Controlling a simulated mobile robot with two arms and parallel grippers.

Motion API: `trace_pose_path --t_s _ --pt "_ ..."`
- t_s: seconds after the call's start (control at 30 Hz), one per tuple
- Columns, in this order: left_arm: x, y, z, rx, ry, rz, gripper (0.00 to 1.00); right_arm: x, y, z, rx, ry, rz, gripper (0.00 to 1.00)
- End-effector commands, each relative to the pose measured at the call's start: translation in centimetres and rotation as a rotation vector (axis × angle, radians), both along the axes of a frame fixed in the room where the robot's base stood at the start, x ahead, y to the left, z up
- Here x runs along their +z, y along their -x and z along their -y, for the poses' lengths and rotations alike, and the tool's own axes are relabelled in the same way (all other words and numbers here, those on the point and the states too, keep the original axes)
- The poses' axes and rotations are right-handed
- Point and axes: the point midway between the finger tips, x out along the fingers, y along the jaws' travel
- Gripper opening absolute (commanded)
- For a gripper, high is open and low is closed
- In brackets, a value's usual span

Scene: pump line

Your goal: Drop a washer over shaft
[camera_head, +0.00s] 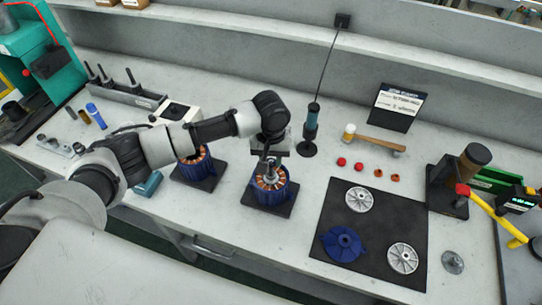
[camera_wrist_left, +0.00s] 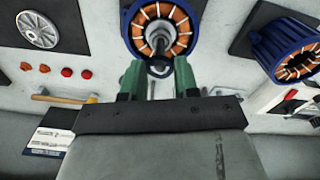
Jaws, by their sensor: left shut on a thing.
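My left gripper (camera_head: 268,158) is over the middle pump motor (camera_head: 271,194), a blue housing with copper windings on a black base plate. In the left wrist view, the gripper's green fingertips (camera_wrist_left: 158,75) are shut on a small dark ring, which looks like the washer (camera_wrist_left: 160,74). The metal shaft (camera_wrist_left: 156,41) stands in the centre of the motor, close to the washer in that view. I cannot tell whether the washer is around the shaft or apart from it. The washer is too small to make out in the head view. My right gripper is not in view.
A second motor (camera_head: 197,168) stands to the left. A black mat (camera_head: 335,215) at right holds silver discs and a blue impeller (camera_head: 342,243). A screwdriver in a stand (camera_head: 311,124), a mallet (camera_head: 374,142) and red caps (camera_head: 341,162) lie behind.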

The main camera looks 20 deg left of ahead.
Motion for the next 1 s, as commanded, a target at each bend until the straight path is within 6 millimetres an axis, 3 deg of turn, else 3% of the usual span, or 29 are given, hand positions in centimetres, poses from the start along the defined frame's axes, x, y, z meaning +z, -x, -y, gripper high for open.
trace_pose_path --t_s 1.0 --pt "-2.2 0.0 0.0 0.000 -0.001 -0.001 0.17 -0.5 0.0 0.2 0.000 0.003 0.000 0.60"
